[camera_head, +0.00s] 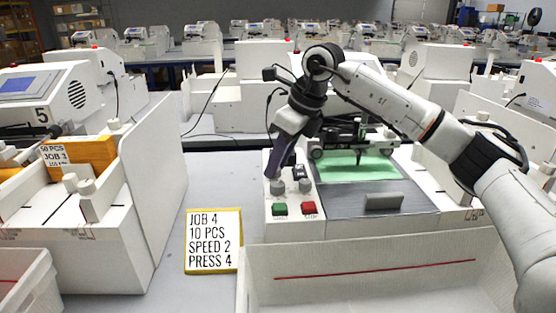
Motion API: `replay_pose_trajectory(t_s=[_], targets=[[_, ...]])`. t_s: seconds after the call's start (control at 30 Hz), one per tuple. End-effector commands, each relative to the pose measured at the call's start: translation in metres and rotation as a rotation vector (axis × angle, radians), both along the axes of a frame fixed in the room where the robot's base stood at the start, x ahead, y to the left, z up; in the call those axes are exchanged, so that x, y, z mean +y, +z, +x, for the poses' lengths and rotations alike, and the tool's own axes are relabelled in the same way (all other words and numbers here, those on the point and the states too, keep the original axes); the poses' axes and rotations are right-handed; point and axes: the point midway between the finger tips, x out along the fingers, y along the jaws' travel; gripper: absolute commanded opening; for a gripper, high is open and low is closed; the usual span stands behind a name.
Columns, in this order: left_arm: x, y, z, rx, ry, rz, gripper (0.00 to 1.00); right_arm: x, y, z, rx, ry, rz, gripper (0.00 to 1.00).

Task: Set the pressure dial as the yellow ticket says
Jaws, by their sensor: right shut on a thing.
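The yellow-edged ticket (213,241) lies on the table left of the plotter and reads JOB 4, 10 PCS, SPEED 2, PRESS 4. The plotter's control panel (293,227) has two grey dials side by side, the left dial (277,188) and the right dial (305,186). Their markings are too small to read, so I cannot tell which is the pressure dial. My right gripper (275,174) points down onto the left dial and is shut on it, hiding its upper part. My left gripper is out of view.
A green button (280,209) and a red button (309,208) sit in front of the dials. A green sheet (358,167) lies on the plotter bed under the pen carriage. A white bin (375,285) stands in front. Another machine (150,170) stands at left.

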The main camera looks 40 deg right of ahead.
Motion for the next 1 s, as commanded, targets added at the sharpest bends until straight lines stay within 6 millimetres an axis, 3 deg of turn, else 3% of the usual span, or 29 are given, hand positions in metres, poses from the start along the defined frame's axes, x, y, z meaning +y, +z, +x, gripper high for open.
replay_pose_trajectory(t_s=[0.5, 1.0], targets=[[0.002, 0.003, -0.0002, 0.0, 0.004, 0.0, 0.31, 0.0032, 0.0013, 0.0, -0.004, -0.36, 0.001, 0.01], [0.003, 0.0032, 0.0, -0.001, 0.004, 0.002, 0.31, 0.0031, 0.0016, 0.0001, -0.004, -0.445, 0.001, 0.01]])
